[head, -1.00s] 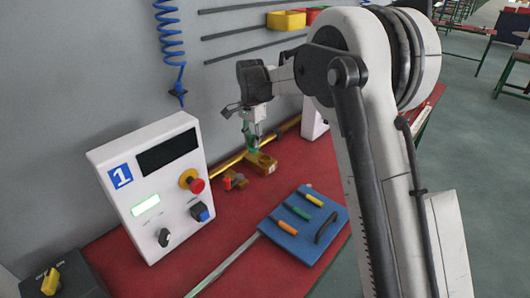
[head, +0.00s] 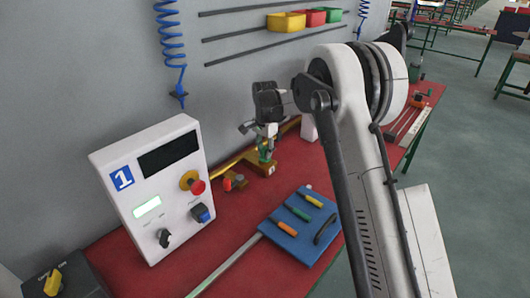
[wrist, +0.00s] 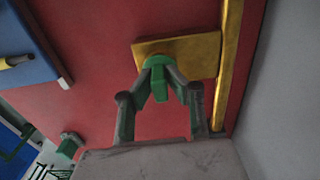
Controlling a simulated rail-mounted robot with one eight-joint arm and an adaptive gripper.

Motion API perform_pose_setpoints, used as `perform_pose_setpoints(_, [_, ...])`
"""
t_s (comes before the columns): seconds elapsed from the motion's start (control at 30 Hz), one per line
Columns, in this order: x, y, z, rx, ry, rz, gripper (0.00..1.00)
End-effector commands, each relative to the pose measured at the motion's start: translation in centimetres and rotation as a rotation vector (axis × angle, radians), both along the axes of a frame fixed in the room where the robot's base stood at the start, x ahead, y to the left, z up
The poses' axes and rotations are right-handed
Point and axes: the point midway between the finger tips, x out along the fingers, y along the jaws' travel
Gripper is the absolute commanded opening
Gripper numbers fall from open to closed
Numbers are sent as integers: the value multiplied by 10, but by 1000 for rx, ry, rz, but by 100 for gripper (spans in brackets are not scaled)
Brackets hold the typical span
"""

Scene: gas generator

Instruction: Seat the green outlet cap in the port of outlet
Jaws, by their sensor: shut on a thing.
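My gripper (head: 266,150) is shut on the green outlet cap (wrist: 158,80). In the wrist view both fingertips (wrist: 163,73) pinch the cap from either side. The cap is at the near edge of the yellow-brass outlet block (wrist: 185,50) and overlaps it in the picture. In the head view the gripper points down over the brass block (head: 262,168), and a bit of green shows between the fingers and block. The port itself is hidden behind the cap and fingers. I cannot tell whether the cap is in the port or only above it.
A brass pipe (wrist: 228,70) runs along the wall beside the block. A small valve with an orange-red part (head: 234,182) stands left of it. The white control panel (head: 150,190) is further left. A blue tool tray (head: 290,245) lies in front on the red table.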

Motion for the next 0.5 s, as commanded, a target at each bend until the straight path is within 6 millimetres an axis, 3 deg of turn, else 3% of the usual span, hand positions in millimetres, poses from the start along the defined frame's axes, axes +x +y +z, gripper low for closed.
perform_pose_setpoints(0.2, [0,0,-4,0,0,0,0])
perform_pose_setpoints(0.23, [0,0,-4,0,0,0,15])
perform_pose_setpoints(0.33, [0,0,-3,0,0,0,29])
perform_pose_setpoints(0.5, [0,0,-3,0,0,0,32])
